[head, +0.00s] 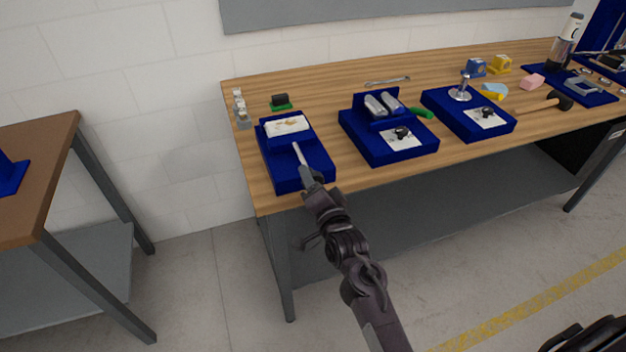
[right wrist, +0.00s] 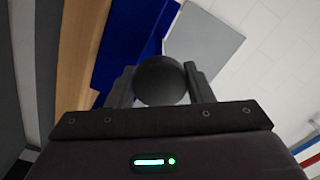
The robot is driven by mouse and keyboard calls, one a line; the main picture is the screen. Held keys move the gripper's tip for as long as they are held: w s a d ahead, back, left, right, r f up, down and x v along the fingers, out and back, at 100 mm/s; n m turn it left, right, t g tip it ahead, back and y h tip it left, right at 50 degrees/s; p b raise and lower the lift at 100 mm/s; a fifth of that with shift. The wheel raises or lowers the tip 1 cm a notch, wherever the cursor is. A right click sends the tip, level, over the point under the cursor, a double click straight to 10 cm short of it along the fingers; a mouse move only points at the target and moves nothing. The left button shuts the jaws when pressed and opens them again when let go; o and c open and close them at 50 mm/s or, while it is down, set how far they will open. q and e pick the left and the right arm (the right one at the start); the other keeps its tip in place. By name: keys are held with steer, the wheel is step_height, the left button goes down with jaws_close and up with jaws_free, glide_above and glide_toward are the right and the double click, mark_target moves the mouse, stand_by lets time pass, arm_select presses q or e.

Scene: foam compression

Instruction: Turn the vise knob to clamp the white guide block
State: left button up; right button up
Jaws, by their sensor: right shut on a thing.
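The blue vise (head: 283,170) stands at the left end of the wooden workbench. The white guide block (head: 287,126) lies in its far part, with small tan marks on top. A light metal screw rod (head: 297,152) runs from there toward me. My right gripper (head: 309,178) is at the near end of the rod. In the right wrist view the round black vise knob (right wrist: 160,80) sits between both fingers, and the gripper is shut on it. In the head view the gripper mostly hides the knob. I cannot tell whether the jaws touch the block. My left gripper is not in view.
A small green and black piece (head: 280,101) and metal parts (head: 240,108) lie behind and left of the vise. A blue fixture with grey cylinders (head: 385,150) stands to its right, with another blue fixture (head: 440,103) beyond. The bench's front edge runs beneath my right arm.

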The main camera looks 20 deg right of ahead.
steer(key=shift+f, duration=0.1)
stand_by(0.3)
steer(key=o, duration=1)
steer(key=s+b, duration=0.1)
steer(key=s, duration=0.6)
steer(key=shift+s+b, duration=0.35)
steer(key=shift+s, duration=0.05)
steer(key=shift+d, duration=0.15)
steer(key=shift+c, duration=0.3)
